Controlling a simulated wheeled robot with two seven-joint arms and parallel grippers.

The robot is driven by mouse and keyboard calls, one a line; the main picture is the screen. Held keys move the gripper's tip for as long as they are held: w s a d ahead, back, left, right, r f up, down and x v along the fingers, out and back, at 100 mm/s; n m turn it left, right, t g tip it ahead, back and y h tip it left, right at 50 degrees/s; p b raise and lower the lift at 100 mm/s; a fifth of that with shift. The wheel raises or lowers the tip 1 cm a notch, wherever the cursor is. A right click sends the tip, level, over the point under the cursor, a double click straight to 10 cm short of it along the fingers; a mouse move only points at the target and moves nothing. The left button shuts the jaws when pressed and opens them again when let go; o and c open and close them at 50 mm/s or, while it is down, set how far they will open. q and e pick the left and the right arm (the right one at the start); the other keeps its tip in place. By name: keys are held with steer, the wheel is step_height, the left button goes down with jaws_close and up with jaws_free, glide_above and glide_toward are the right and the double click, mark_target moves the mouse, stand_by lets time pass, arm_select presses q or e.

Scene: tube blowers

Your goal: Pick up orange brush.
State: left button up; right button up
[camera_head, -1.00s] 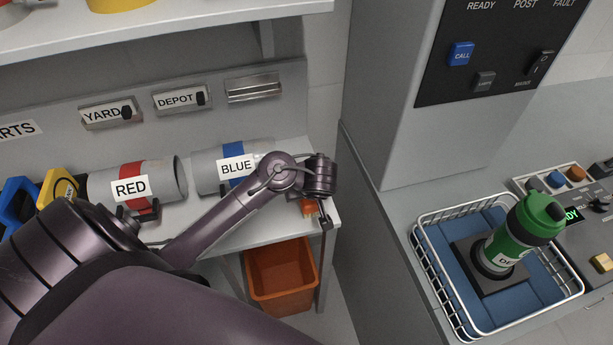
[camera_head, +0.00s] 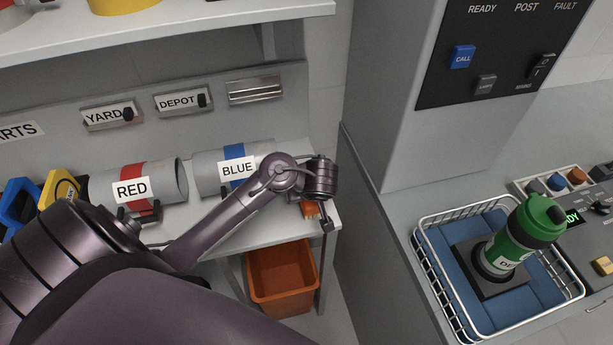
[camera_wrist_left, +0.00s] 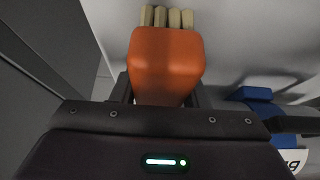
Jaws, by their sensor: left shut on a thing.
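The orange brush (camera_wrist_left: 166,62) is an orange block with several pale bristle tufts at its far end. In the left wrist view it sits between the fingers of my left gripper (camera_wrist_left: 164,95), which is shut on it. In the head view a small orange part of the brush (camera_head: 310,209) shows below my left wrist, at the right end of the shelf. The left fingers are mostly hidden there. I cannot tell whether the brush touches the shelf. My right gripper is not in view.
Tubes labelled RED (camera_head: 132,188) and BLUE (camera_head: 236,168) lie left of my wrist. An orange bin (camera_head: 282,276) stands below the shelf. A white wire basket (camera_head: 435,290) holds a green-capped bottle (camera_head: 523,234) at the right. A grey cabinet (camera_head: 395,120) stands right of the shelf.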

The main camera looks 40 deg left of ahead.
arm_select(q)
steer(key=shift+r, duration=0.35)
step_height(320, 180, up, 19)
steer(key=p, duration=0.4)
steer(key=s+d+m+t+h, duration=0.1)
steer(key=s+d+m, duration=0.3)
steer(key=d, duration=0.6)
steer(key=shift+d+h+b, duration=0.15)
steer(key=shift+h+b, duration=0.25)
steer(key=shift+b, duration=0.05)
